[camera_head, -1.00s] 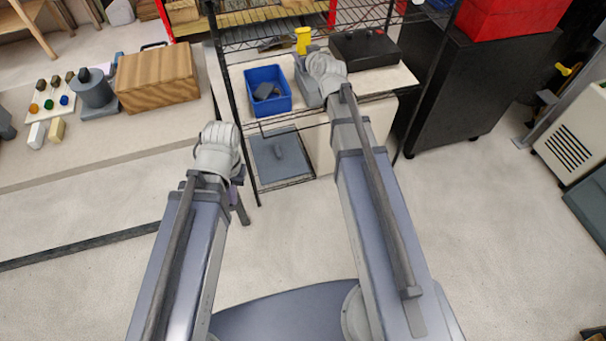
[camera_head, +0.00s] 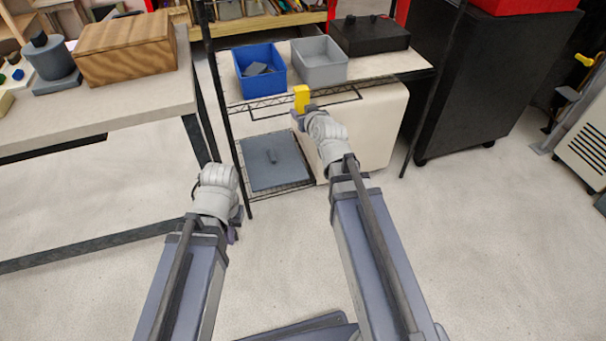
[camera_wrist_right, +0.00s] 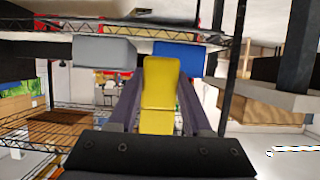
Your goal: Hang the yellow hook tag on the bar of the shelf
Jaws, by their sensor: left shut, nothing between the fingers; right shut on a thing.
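The yellow hook tag (camera_head: 301,97) is held upright in my right gripper (camera_head: 301,113), just in front of the shelf's front edge. In the right wrist view the tag (camera_wrist_right: 160,84) sits between both fingers (camera_wrist_right: 160,100), which are shut on it. A thin dark bar (camera_head: 345,98) runs along the front of the wire shelf, below the bins. The tag overlaps it in the head view; I cannot tell whether they touch. My left gripper (camera_head: 233,233) is shut and empty, low at the left of the shelf, mostly hidden behind its wrist.
A blue bin (camera_head: 248,88) with grey pieces and a grey bin (camera_head: 322,73) stand on the shelf board. A black case (camera_head: 370,38) is at its right. Dark shelf posts (camera_head: 222,110) rise at the sides. A table with a wooden box (camera_head: 125,50) is at left. The floor ahead is open.

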